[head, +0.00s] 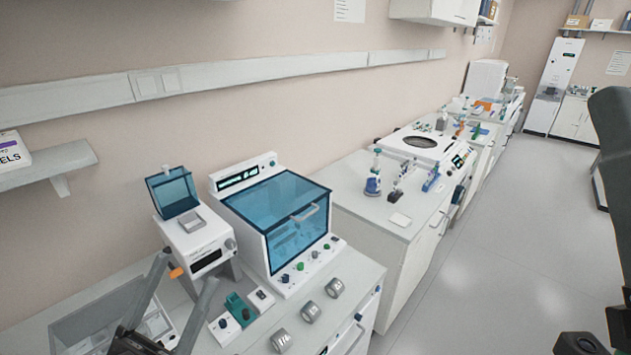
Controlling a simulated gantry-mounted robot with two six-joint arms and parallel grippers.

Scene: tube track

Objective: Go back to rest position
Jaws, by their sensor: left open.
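My left gripper (185,270) is at the lower left, with its two grey fingers spread apart and pointing up. Nothing is seen held between them. The fingers show in front of the left end of the bench, near a small white device with a blue lid (174,192). A small orange piece (175,272) shows close to the tip of the left finger; I cannot tell whether they touch. My right gripper is not seen; dark parts of my own body stand at the right edge.
A white machine with a blue transparent cover (285,215) stands on the near bench. Farther benches hold bottles and a white device with a round dark opening (420,142). The floor (480,270) at the right is clear.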

